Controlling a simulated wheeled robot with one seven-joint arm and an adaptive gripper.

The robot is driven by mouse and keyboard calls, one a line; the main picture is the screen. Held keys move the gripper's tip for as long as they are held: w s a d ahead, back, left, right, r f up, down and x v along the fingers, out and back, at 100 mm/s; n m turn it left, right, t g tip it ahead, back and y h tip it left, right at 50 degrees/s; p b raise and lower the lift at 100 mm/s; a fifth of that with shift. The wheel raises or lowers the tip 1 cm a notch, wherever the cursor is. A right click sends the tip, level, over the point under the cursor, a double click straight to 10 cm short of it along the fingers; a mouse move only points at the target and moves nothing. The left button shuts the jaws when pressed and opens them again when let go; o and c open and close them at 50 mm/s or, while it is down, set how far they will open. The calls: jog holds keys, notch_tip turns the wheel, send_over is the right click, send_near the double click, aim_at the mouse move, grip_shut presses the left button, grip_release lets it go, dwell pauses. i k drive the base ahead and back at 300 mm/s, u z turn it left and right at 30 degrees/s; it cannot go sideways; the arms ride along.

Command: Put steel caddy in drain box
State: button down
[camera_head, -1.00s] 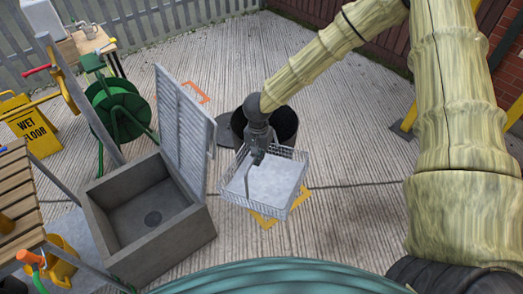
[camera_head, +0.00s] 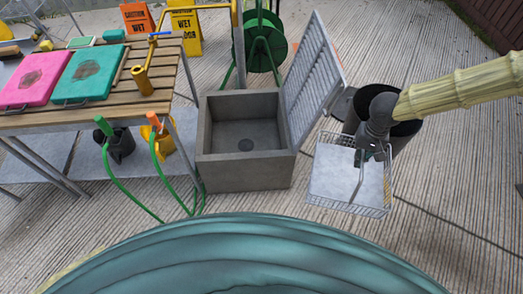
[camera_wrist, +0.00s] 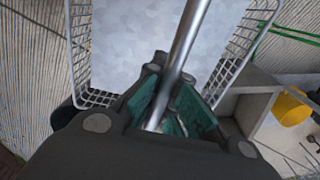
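The steel caddy (camera_head: 330,190) is a wire basket with a pale flat bottom and a steel handle. My gripper (camera_head: 368,152) is shut on its handle and holds it up, right of the drain box. In the wrist view the handle (camera_wrist: 182,50) passes between the finger pads (camera_wrist: 165,105), with the caddy's wire side (camera_wrist: 245,40) beyond. The drain box (camera_head: 245,172) is a grey open-topped box with a drain in its floor; it looks empty. Its slatted lid (camera_head: 312,75) stands open on the right side, between the box and my gripper. A corner of the box also shows in the wrist view (camera_wrist: 245,100).
A slatted table (camera_head: 150,100) with pink and teal cases (camera_head: 88,72) stands left of the box. A green hose reel (camera_head: 262,45) is behind it. A black bin (camera_head: 400,130) is behind my gripper. Green hoses (camera_head: 125,190) hang near the box's left side.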

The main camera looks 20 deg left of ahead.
aim_at(247, 145)
jog(key=k, duration=0.8)
jog(key=z, duration=1.4)
jog(key=i, duration=0.8)
jog(key=u, duration=2.65)
jog(key=i, duration=1)
jog(key=z, duration=0.05)
